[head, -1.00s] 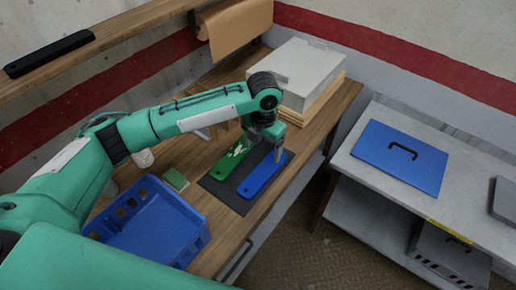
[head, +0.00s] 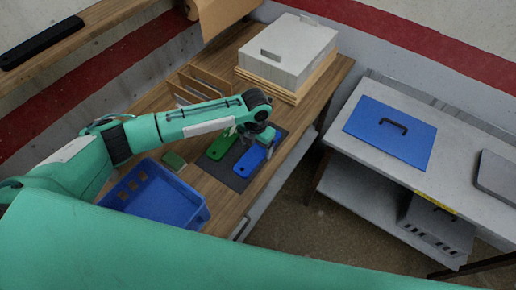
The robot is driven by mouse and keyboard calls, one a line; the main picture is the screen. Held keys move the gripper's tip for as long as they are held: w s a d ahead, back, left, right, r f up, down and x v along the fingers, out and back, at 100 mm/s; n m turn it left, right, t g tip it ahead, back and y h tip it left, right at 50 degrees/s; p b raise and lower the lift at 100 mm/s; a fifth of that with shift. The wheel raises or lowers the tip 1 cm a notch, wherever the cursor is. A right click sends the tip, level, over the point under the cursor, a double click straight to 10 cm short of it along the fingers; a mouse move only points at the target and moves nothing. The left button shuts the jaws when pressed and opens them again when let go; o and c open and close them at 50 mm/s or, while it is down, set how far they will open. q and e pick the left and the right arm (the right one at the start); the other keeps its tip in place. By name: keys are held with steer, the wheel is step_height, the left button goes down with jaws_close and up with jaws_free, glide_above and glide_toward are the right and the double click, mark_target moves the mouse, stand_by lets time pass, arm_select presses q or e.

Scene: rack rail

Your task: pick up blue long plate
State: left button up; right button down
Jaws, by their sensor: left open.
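The blue long plate (head: 249,162) lies on a dark mat (head: 237,183) on the wooden bench. A green plate (head: 221,146) lies beside it on its left on the same mat. My left gripper (head: 268,153) is open and points down at the far end of the blue plate. The gripper and wrist hide that end, and I cannot tell whether the fingers touch the plate. My right gripper is not in view.
A blue crate (head: 195,220) and a small green block (head: 174,160) are left of the mat. A wooden divider rack (head: 187,82) and a pale box (head: 287,50) stand behind. At right, a grey table holds a blue panel with a handle (head: 391,132).

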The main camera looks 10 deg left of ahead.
mark_target(258, 152)
arm_select(q)
steer(key=shift+f, duration=1.3)
steer(key=c, duration=1.2)
steer(key=shift+r, duration=0.1)
steer(key=shift+c, duration=0.2)
